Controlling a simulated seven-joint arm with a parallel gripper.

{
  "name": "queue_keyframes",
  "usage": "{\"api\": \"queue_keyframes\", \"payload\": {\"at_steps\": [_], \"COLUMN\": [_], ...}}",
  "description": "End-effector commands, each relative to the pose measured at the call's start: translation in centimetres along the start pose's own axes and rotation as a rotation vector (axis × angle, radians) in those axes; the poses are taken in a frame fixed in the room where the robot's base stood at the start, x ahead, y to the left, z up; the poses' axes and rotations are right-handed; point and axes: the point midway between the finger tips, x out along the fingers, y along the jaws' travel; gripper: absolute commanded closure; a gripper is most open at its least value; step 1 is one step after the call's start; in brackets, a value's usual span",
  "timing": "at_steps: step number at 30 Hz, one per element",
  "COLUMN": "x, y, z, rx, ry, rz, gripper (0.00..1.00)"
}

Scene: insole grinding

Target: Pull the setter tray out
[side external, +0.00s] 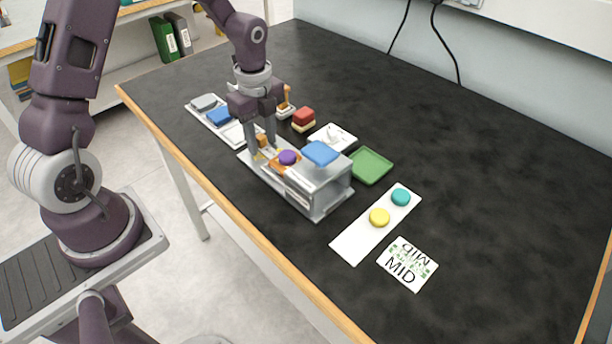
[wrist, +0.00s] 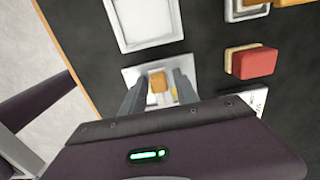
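A grey metal housing (side external: 303,190) with a blue pad (side external: 320,153) on top stands near the table's left edge. An orange tray-like piece (side external: 277,166), seemingly the setter tray, sits at its open end with a purple round piece (side external: 288,157) on or above it. My gripper (side external: 262,153) points down over the housing's light base plate. In the wrist view my gripper (wrist: 160,78) has its fingers apart, on either side of an orange block (wrist: 158,83), which looks like a handle. A gap seems to show beside the block. Its link to the tray is hidden.
A white tray (side external: 228,127) with grey and blue pieces lies behind the housing. A red-topped block (side external: 304,117), a white card (side external: 345,136) and a green tray (side external: 371,166) are close by. A white strip (side external: 352,240) holds yellow and teal discs. The right side is clear.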

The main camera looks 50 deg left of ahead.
Motion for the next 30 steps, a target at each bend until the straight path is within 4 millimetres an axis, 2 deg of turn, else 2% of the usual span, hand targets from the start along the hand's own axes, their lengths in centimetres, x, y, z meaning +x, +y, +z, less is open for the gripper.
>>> {"api": "queue_keyframes", "payload": {"at_steps": [2, 21, 30], "x": [-0.2, -6.6, -7.0], "y": [0.0, 0.0, 0.0], "z": [0.0, 0.0, 0.0], "rx": [0.0, 0.0, 0.001], "ry": [0.0, 0.0, 0.0], "rz": [0.0, -0.001, 0.001], "gripper": [0.64, 0.64, 0.64]}}
